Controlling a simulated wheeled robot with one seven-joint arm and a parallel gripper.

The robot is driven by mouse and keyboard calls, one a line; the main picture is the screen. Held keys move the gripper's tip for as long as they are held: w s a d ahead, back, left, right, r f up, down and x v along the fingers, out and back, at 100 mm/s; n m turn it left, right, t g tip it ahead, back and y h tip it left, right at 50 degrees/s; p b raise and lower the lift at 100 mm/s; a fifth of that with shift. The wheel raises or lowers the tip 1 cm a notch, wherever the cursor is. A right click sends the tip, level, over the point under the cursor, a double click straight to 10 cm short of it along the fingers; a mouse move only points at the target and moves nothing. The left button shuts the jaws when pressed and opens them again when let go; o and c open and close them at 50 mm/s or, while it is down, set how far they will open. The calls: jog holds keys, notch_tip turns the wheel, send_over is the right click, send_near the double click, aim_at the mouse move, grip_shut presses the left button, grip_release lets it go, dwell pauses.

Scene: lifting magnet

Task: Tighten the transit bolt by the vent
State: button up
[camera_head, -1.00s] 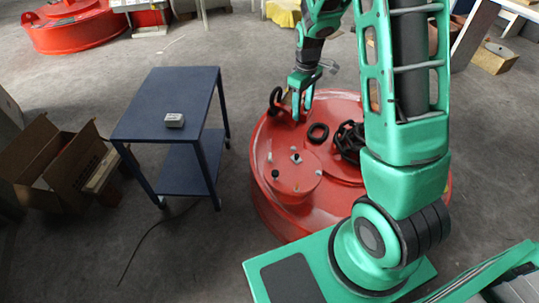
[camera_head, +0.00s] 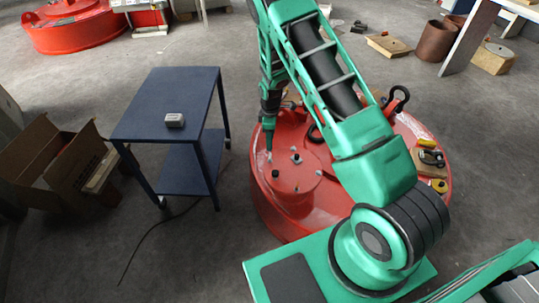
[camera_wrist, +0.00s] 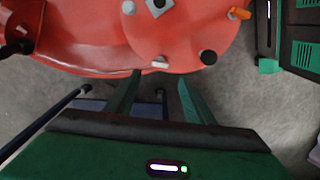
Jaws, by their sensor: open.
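The red lifting magnet (camera_head: 330,220) stands on the floor in front of me. Its raised round cover (camera_head: 300,180) carries several small fittings: a square block with a dark centre (camera_head: 296,158), a dark knob (camera_head: 276,173) and a pale one (camera_head: 318,173). I cannot tell which is the transit bolt or the vent. My gripper (camera_head: 268,152) points down at the cover's left edge. In the wrist view my gripper (camera_wrist: 158,78) is open and empty. A pale fitting (camera_wrist: 160,63) shows just beyond the fingertips, and a dark knob (camera_wrist: 208,57) right of them.
A blue cart (camera_head: 165,95) with a small grey box (camera_head: 174,120) stands left of the magnet. An open cardboard box (camera_head: 55,165) lies farther left. A black shackle (camera_head: 398,100) and yellow items (camera_head: 427,143) lie at the magnet's right. An orange piece (camera_wrist: 238,13) shows in the wrist view.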

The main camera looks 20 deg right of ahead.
aim_at(270, 155)
notch_tip(270, 155, down, 10)
jog(key=shift+r, duration=0.15)
dwell(0.4)
jog(key=c, duration=1)
jog(key=shift+c, duration=0.2)
jog(key=shift+m, duration=0.4)
jog(key=m, duration=0.6)
jog(key=shift+w+d, duration=0.1)
jog(key=m, duration=0.7)
